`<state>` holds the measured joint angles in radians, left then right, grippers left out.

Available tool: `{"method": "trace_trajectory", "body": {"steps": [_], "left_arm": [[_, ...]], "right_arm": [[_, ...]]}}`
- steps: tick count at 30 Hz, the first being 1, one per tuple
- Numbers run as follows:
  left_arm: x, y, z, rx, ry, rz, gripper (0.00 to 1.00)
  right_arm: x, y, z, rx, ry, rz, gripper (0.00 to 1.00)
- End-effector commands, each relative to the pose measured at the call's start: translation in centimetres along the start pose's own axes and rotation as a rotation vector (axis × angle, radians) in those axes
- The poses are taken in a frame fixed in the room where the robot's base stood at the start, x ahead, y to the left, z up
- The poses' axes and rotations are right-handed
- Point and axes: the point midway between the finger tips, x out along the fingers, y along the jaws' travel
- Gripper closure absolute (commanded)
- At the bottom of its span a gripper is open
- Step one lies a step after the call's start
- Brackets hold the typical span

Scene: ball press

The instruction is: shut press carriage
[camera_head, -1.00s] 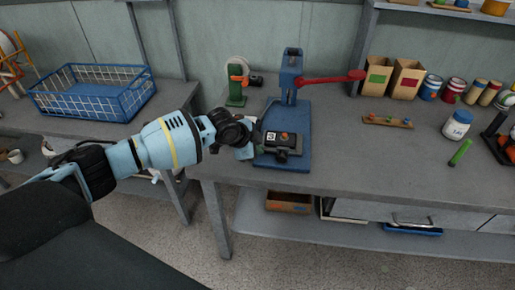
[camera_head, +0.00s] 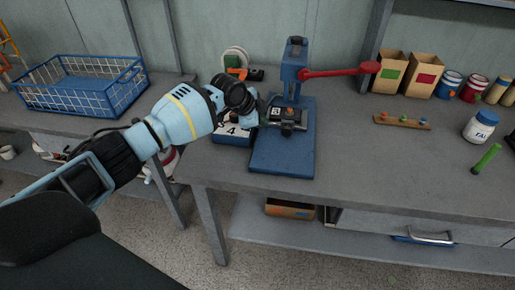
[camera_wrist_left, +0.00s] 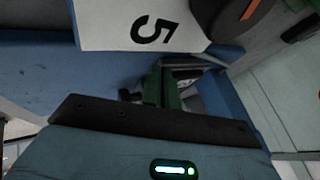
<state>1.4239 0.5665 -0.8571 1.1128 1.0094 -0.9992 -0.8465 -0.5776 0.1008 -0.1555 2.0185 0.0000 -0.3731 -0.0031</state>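The blue press (camera_head: 294,75) stands on the bench, with a red lever (camera_head: 340,71) reaching out to the right. Its dark carriage (camera_head: 287,117) sits on the blue base (camera_head: 282,158), back under the press head; the front of the base is bare. My left gripper (camera_head: 256,108) is just left of the carriage, close to or touching it; I cannot tell which. Its fingertips are hard to make out, so its opening is unclear. My right gripper is not in view.
A blue block with a white number label (camera_head: 233,133) is partly hidden under my left gripper. A blue wire basket (camera_head: 85,92) is at left. A wooden strip (camera_head: 402,122), a white jar (camera_head: 480,127) and a green marker (camera_head: 487,158) lie right.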

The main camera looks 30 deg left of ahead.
Motion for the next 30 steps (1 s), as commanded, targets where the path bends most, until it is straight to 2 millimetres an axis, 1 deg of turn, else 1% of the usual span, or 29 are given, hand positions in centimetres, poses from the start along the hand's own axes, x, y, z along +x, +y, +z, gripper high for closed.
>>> {"method": "trace_trajectory", "body": {"steps": [1,6,12,24,26,30], "left_arm": [[0.9,0.2,0.4,-0.003,-0.007,0.01,1.0],[1.1,-0.8,0.4,-0.001,-0.007,0.008,1.0],[1.1,-1.1,0.3,-0.001,-0.008,0.008,1.0],[1.1,-1.0,0.3,0.0,-0.008,0.008,1.0],[1.0,-0.9,0.1,0.0,-0.008,0.009,1.0],[0.6,-0.3,-0.6,0.002,-0.006,0.008,1.0]], "right_arm": [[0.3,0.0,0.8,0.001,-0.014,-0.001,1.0],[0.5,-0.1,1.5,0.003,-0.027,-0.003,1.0],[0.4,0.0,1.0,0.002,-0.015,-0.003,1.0],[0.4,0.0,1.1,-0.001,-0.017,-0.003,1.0],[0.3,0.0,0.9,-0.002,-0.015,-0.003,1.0],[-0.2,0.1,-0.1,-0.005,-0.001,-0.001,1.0]]}}
